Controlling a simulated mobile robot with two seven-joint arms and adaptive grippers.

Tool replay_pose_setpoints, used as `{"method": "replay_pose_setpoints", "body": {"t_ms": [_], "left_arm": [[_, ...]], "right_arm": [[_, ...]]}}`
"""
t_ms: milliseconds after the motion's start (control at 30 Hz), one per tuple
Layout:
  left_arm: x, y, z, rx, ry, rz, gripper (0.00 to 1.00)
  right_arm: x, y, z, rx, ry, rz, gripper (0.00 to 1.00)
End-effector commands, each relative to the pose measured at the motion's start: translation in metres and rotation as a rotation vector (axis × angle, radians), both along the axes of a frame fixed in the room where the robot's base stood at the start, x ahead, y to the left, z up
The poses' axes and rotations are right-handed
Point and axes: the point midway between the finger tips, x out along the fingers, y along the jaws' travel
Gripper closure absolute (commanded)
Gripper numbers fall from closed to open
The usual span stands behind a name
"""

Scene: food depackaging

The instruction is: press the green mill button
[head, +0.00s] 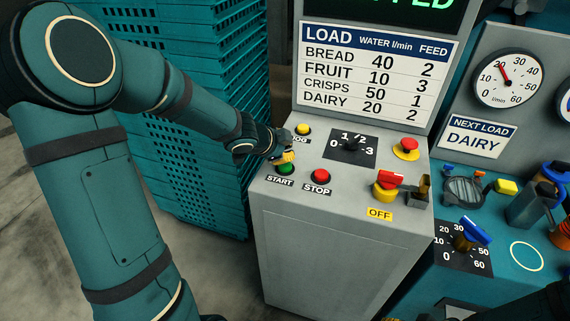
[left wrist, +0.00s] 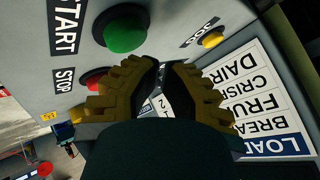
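The green START button (head: 286,169) sits at the front left of the grey console top, above its START label. My left gripper (head: 284,157) is just above and behind it in the head view and covers part of its far side. Whether they touch cannot be told there. In the left wrist view the green button (left wrist: 126,30) shows whole, beyond the left finger and apart from the fingertips in the picture. My left gripper (left wrist: 162,66) is empty, its yellow-backed fingers converging with their tips close together. My right gripper is not in view.
The red STOP button (head: 320,176) is just right of the green one, and the yellow JOG button (head: 303,129) is behind. A black dial (head: 352,145), a red mushroom button (head: 407,148) and a red-handled switch (head: 388,185) are farther right. Teal crates (head: 190,150) stand left of the console.

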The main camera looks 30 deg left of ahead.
Motion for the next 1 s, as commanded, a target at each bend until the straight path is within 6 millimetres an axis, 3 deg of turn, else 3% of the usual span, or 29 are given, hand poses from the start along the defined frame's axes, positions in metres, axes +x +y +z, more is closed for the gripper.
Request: {"method": "replay_pose_setpoints", "body": {"t_ms": [1000], "left_arm": [[0.0000, 0.0000, -0.0089, 0.000, 0.000, 0.000, 1.00]], "right_arm": [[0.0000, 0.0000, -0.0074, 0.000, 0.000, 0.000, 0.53]]}}
